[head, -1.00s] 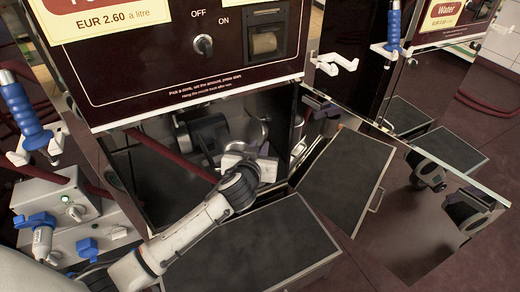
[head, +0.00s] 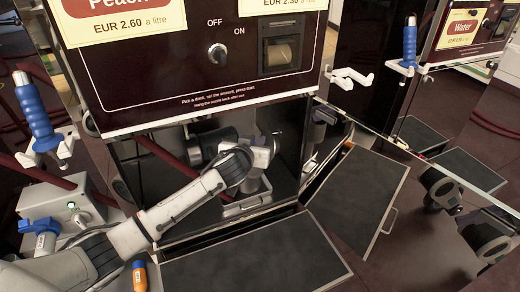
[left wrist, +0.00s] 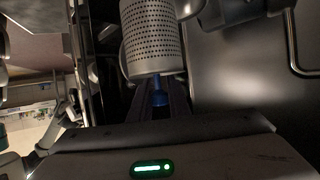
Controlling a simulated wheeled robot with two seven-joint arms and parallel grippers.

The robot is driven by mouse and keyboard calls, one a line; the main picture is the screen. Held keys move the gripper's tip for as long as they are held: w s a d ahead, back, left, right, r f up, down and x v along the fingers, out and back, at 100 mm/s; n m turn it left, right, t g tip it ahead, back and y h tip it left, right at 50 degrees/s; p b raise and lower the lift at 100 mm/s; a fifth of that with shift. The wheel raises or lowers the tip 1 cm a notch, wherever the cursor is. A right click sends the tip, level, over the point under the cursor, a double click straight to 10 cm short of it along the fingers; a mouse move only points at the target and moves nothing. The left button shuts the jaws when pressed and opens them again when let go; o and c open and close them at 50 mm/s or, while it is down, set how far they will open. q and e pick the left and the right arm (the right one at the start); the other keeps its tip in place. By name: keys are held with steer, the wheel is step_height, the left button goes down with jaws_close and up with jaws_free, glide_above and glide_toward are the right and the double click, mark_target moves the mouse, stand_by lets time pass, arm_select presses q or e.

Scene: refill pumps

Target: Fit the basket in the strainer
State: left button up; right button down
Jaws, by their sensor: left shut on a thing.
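In the left wrist view, a perforated grey metal basket (left wrist: 152,42) with a blue stem (left wrist: 159,96) is in front of my left gripper (left wrist: 160,105). The gripper is shut on the blue stem. In the head view, my left gripper (head: 262,158) reaches into the open lower cabinet of the pump, beside dark round machinery (head: 203,146). The basket cannot be made out there. I cannot pick out the strainer body for certain; a grey metal cylinder (left wrist: 225,12) lies beside the basket in the left wrist view. My right gripper is not in view.
The pump's front panel (head: 200,85) hangs over the opening. Dark-topped step panels (head: 255,250) and (head: 358,200) lie below and to the right. A shiny open door (head: 420,220) stands at the right.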

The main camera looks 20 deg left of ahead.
arm_select(q)
steer(key=w+a+b, duration=0.2)
steer(key=w+a, duration=0.1)
steer(key=a, duration=0.1)
steer(key=shift+w, duration=0.3)
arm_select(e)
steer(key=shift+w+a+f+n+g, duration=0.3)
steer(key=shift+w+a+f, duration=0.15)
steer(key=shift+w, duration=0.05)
arm_select(q)
steer(key=shift+s+d+p, duration=0.1)
steer(key=shift+s+p, duration=0.15)
steer(key=shift+p, duration=0.1)
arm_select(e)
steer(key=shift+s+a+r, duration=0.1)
